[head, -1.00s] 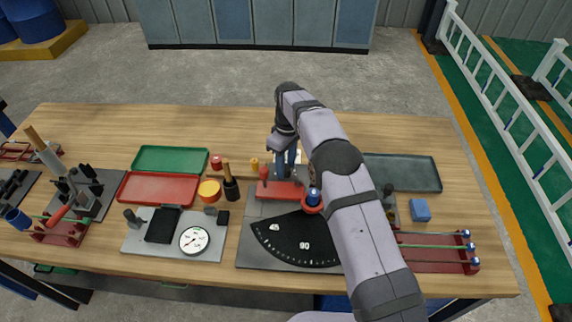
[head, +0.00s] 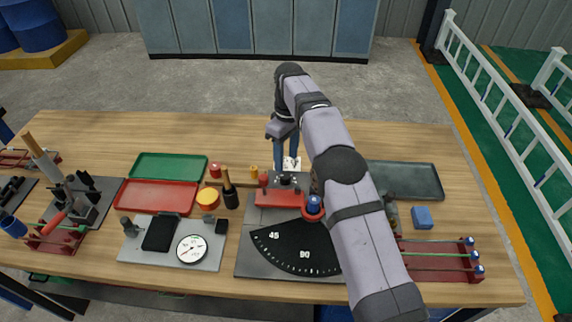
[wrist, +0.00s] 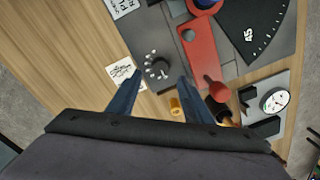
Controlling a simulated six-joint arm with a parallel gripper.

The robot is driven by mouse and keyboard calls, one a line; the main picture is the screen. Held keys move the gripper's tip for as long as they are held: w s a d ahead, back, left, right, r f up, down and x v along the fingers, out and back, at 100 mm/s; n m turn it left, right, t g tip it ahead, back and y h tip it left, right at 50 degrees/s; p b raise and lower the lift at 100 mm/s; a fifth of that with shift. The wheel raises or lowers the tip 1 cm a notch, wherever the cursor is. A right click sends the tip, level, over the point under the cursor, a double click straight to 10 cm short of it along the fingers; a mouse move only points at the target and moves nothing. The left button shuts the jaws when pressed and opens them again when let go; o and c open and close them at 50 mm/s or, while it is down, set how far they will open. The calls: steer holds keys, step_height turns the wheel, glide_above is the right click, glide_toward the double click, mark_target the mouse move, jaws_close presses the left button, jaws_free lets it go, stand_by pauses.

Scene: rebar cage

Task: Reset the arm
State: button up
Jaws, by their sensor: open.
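My gripper (head: 287,160) points down above the back of the bending plate, over the wooden table. It also shows in the wrist view (wrist: 160,88), with its two blue fingers spread apart and nothing between them. Below the fingers is a black knob (wrist: 157,68) on the grey plate, with a ring of small pale studs. My arm crosses the right part of the plate in the head view and hides some of it.
The dark angle scale (head: 300,247) and red lever (head: 280,198) lie near my gripper. Red (head: 157,197) and green (head: 168,166) trays and a dial gauge (head: 192,249) stand left. A grey tray (head: 405,180), blue block (head: 422,217) and red rod rack (head: 440,262) stand right. The table's back is clear.

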steer(key=shift+r, duration=0.35)
steer(key=shift+s+d+r, duration=0.1)
steer(key=shift+d+r, duration=0.1)
steer(key=shift+d, duration=0.25)
steer(key=s+d+r+m, duration=0.3)
steer(key=s+d+m, duration=0.3)
steer(key=s+d, duration=0.45)
steer(key=s+d+f+m, duration=0.2)
steer(key=s+d, duration=0.2)
steer(key=s, duration=0.7)
steer(key=s+d+f+m, duration=0.2)
steer(key=s+d+m, duration=0.1)
steer(key=s, duration=0.8)
steer(key=shift+d+f, duration=0.4)
steer(key=shift+d, duration=0.05)
